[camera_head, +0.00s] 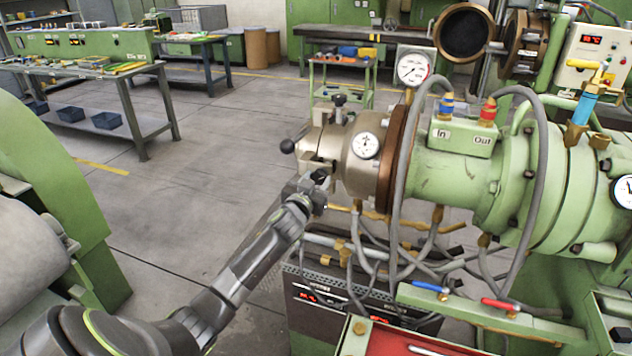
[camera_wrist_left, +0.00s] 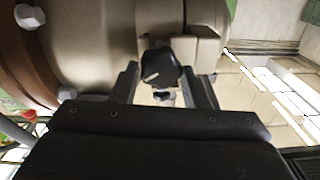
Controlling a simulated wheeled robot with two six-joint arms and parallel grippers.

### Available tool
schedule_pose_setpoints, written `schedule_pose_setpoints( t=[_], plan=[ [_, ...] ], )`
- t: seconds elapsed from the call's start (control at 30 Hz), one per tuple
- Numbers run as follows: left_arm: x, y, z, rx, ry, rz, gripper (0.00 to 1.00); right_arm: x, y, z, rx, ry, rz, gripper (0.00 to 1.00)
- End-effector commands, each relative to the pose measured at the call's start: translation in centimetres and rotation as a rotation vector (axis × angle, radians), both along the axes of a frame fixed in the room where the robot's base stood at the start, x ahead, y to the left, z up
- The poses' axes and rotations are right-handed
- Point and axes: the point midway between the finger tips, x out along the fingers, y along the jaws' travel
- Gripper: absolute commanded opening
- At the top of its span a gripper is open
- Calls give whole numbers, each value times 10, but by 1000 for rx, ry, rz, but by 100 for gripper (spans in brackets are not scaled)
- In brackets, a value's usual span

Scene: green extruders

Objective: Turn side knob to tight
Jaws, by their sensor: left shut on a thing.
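The side knob is a small black knob with a pale pointer line, on the side of the grey-beige extruder head (camera_head: 352,150). In the left wrist view the knob (camera_wrist_left: 158,68) sits between the two fingers of my left gripper (camera_wrist_left: 165,85). In the head view my left gripper (camera_head: 312,186) reaches the lower near side of the extruder head, and the knob (camera_head: 320,176) is partly hidden by it. My left gripper is shut on the knob. The pointer line slants; no tight mark can be read. My right gripper is not in view.
A black ball-ended lever (camera_head: 288,146) and a top knob (camera_head: 340,99) stick out of the head. Grey hoses (camera_head: 398,190) loop on the right, above a control box (camera_head: 318,300). The floor (camera_head: 190,200) at left is clear.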

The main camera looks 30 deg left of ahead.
Motion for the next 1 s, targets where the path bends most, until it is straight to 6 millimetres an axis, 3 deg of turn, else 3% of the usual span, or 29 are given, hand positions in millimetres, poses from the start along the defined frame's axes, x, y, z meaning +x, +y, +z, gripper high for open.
schedule_pose_setpoints(
  t=[0.47, 1.0],
  plan=[
    [0, 0, 0, 103, 26, 0, 18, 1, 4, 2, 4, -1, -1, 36],
    [0, -2, 0, 568, 137, -1, 18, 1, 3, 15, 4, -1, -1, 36]
  ],
)
